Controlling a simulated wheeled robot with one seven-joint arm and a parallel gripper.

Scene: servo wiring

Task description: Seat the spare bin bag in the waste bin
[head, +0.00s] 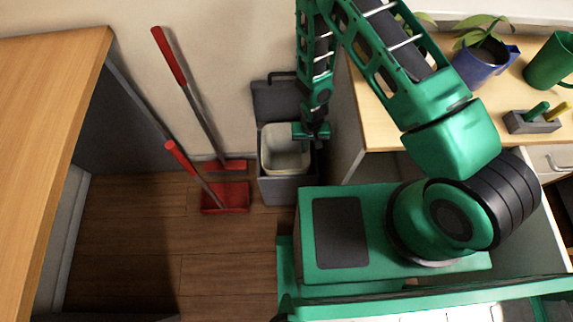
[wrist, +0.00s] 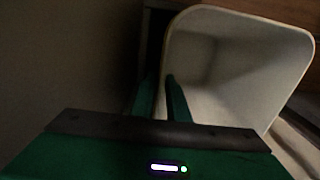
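The grey waste bin (head: 287,190) stands against the wall with its dark lid (head: 275,100) raised behind it. A cream, open-topped liner, which looks like the spare bin bag (head: 284,160), is at the bin's mouth, inside its outline; how deep it sits is hard to tell. My gripper (head: 312,138) is over the bin's right side, pointing down. In the wrist view, the bag (wrist: 225,75) opens toward the camera, and my gripper's fingers (wrist: 161,90) straddle its near wall, one outside and one inside, appearing closed on it. The bag's bottom is in shadow.
A red dustpan (head: 225,197) and a red-handled broom (head: 190,90) stand left of the bin. A desk (head: 375,120) with a potted plant (head: 484,55) is close on the right. A wooden counter (head: 45,110) is at left.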

